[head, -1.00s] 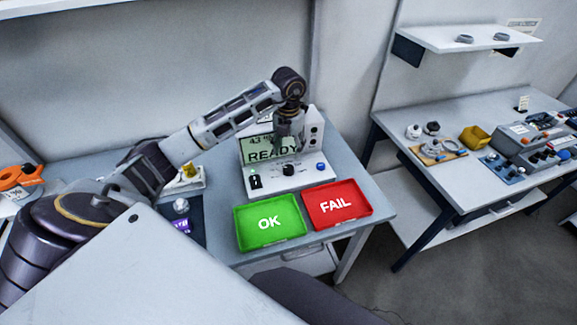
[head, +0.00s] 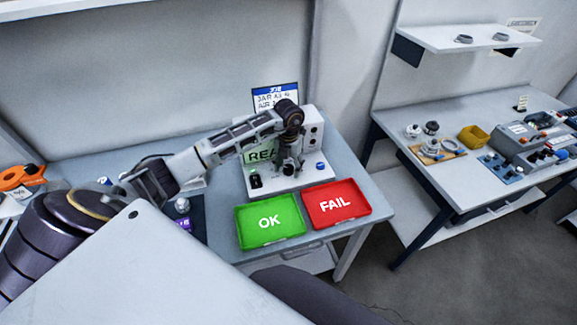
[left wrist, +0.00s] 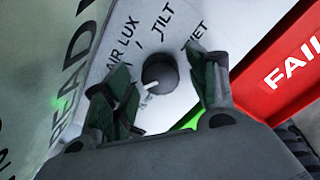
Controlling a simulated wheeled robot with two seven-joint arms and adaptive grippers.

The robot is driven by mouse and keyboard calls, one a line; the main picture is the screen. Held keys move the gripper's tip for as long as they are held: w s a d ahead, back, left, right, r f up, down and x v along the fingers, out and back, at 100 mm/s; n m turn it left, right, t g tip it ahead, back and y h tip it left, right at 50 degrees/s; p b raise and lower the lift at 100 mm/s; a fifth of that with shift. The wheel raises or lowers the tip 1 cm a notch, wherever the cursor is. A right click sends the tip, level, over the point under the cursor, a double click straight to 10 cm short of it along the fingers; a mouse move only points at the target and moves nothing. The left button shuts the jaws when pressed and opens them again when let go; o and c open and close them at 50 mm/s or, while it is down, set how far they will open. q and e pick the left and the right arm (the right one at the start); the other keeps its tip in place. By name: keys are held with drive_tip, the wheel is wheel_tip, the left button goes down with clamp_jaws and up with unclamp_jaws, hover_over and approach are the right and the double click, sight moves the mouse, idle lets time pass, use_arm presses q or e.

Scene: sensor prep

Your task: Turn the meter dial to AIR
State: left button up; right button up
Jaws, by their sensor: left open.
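The meter (head: 313,135) is a white box with a green screen (head: 260,156), partly covered by my arm; "REA" shows on it. Its dial (left wrist: 160,72) is a round black knob with a white pointer in the left wrist view. The pointer aims down and left in that view, towards small lettering I cannot read clearly. Labels reading AIR, LUX, TILT and one partly hidden lie around the knob's upper side. My left gripper (head: 289,166) is over the meter's front panel, open, its fingers (left wrist: 165,90) on either side of the dial. Contact is unclear. My right gripper is out of view.
A green OK tray (head: 240,230) and a red FAIL tray (head: 366,206) sit in front of the meter. A black switch (head: 255,181) and a blue knob (head: 320,167) flank the dial. A card (head: 275,96) stands behind. Another bench (head: 460,185) is at right.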

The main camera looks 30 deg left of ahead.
use_arm(q)
drive_tip(key=shift+c, duration=0.3)
drive_tip(key=c, duration=1)
